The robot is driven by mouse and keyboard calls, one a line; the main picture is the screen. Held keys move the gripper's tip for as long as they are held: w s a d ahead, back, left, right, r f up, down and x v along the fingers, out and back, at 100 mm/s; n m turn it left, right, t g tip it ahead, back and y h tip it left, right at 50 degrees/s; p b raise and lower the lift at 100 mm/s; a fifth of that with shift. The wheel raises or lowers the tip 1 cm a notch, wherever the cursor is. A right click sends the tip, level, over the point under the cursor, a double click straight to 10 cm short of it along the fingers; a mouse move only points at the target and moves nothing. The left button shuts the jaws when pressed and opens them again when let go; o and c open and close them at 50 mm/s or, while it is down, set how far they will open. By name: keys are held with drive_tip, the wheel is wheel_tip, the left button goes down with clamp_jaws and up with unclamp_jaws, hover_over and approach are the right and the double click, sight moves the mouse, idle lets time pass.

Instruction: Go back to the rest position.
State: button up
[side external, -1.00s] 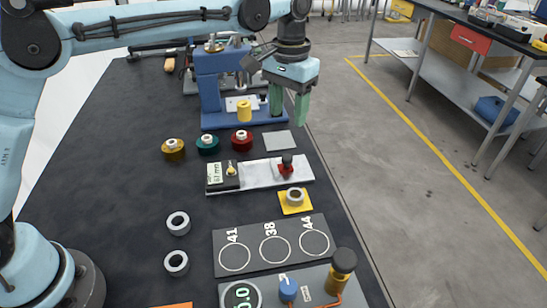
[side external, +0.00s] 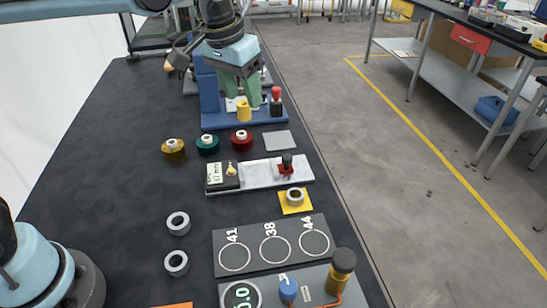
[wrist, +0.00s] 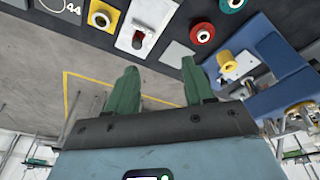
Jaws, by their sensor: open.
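My gripper (side external: 241,93) has green fingers, spread apart with nothing between them. In the side external view it hangs in front of the blue press-like fixture (side external: 209,95) at the back of the bench, near the yellow cylinder (side external: 243,110) on it. I cannot tell the exact gap between them. In the wrist view the fingers of my gripper (wrist: 160,88) point over the bench edge and floor, with the yellow cylinder (wrist: 226,60) right of them.
On the black bench are brown (side external: 173,149), teal (side external: 208,144) and red (side external: 241,140) round pieces, a gauge on a white block (side external: 262,174), a ring on a yellow pad (side external: 295,198), two loose rings (side external: 178,223) and a numbered plate (side external: 271,244).

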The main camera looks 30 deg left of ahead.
drive_tip(key=s+a+f+t, duration=0.2)
drive_tip(key=s+a+f, duration=0.1)
drive_tip(key=s, duration=0.4)
drive_tip(key=s+a+f+t, duration=0.2)
drive_tip(key=s+a+f, duration=0.1)
drive_tip(key=s+a, duration=0.2)
drive_tip(key=shift+s+n+t, duration=0.3)
drive_tip(key=shift+s+n, duration=0.1)
drive_tip(key=shift+s, duration=0.55)
